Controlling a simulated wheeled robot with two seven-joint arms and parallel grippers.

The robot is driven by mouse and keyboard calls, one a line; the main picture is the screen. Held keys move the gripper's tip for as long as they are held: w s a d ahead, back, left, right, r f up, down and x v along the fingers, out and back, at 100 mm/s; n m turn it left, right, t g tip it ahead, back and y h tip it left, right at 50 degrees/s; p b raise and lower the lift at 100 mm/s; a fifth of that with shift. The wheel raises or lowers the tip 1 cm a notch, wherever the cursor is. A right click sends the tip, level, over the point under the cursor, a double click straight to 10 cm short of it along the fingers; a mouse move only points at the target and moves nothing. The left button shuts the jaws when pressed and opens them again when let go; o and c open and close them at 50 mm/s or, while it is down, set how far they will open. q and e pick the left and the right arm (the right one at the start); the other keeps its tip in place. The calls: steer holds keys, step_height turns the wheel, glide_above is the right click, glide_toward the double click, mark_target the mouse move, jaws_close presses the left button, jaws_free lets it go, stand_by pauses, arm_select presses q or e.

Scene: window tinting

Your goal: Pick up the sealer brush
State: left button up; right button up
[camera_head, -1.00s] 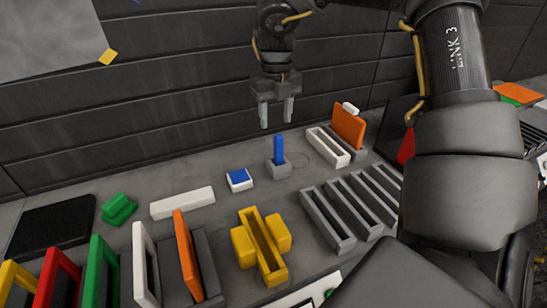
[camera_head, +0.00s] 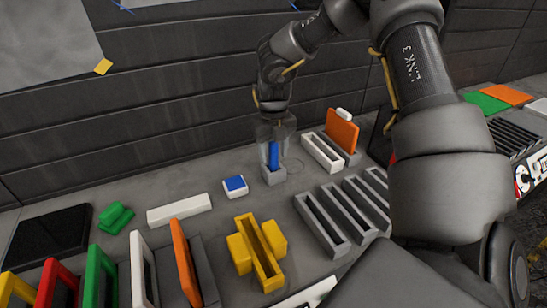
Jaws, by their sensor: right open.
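A slim blue upright piece, which looks like the sealer brush (camera_head: 273,155), stands in a small grey holder (camera_head: 274,176) towards the back of the grey bench. My right gripper (camera_head: 273,160) points straight down over it. Its jaws are open, with the pale fingers on either side of the blue piece; I cannot tell whether they touch it. The lower end of the blue piece is hidden in the holder. My left gripper is not in the view.
A blue-topped white block (camera_head: 235,186) lies left of the holder, and a white slotted tray (camera_head: 322,152) with an orange card (camera_head: 343,131) stands right. Grey slotted racks (camera_head: 322,218) and a yellow holder (camera_head: 256,252) are in front. The dark wall is close behind.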

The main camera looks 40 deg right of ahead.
steer(key=shift+f, duration=0.7)
steer(key=c, duration=1.1)
steer(key=shift+o, duration=0.2)
steer(key=shift+r, duration=0.2)
jaws_close()
step_height(320, 180, up, 10)
steer(key=shift+f+b, duration=0.2)
steer(key=shift+b, duration=0.4)
